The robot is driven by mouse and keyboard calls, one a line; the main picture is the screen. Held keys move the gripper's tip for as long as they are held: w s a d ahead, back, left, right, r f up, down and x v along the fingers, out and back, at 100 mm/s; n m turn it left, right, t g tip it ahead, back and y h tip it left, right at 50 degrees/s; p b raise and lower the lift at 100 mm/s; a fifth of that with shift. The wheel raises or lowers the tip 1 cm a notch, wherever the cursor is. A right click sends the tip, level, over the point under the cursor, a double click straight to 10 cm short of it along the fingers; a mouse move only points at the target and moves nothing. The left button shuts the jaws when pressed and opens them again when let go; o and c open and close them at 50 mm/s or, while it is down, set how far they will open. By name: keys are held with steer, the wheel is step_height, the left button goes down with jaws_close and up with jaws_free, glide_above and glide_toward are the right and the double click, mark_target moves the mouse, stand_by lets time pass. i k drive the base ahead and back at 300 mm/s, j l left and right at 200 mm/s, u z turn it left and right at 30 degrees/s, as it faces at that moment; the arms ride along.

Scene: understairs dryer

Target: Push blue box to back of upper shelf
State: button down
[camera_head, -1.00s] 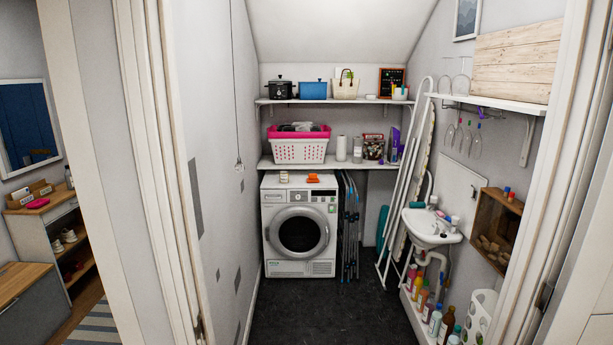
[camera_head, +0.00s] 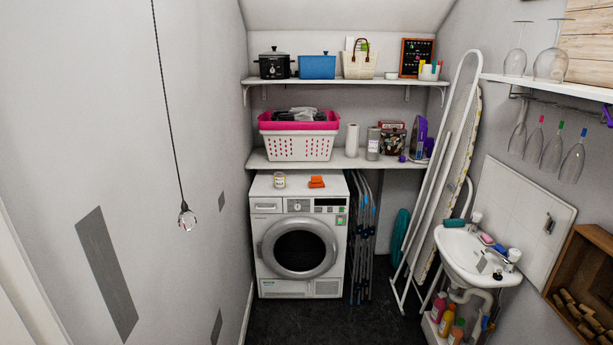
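The blue box (camera_head: 317,67) stands upright on the upper shelf (camera_head: 345,81), which runs along the back wall. It sits between a black slow cooker (camera_head: 274,64) on its left and a cream handled basket (camera_head: 359,65) on its right. Its front face is close to the shelf's front edge. The gap behind it cannot be seen from here. My gripper is not in this view, and nothing is touching the box from the front.
Below are a lower shelf (camera_head: 262,160) with a white and pink laundry basket (camera_head: 298,144), and a dryer (camera_head: 298,240). A pull cord (camera_head: 168,110) hangs at left. An ironing board (camera_head: 452,160) and sink (camera_head: 478,254) crowd the right. Dark floor (camera_head: 335,320) before the dryer is clear.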

mark_target(309, 68)
steer(key=i+l, duration=0.1)
steer(key=i, duration=1.95)
steer(key=j+u, duration=0.05)
steer(key=j, duration=0.05)
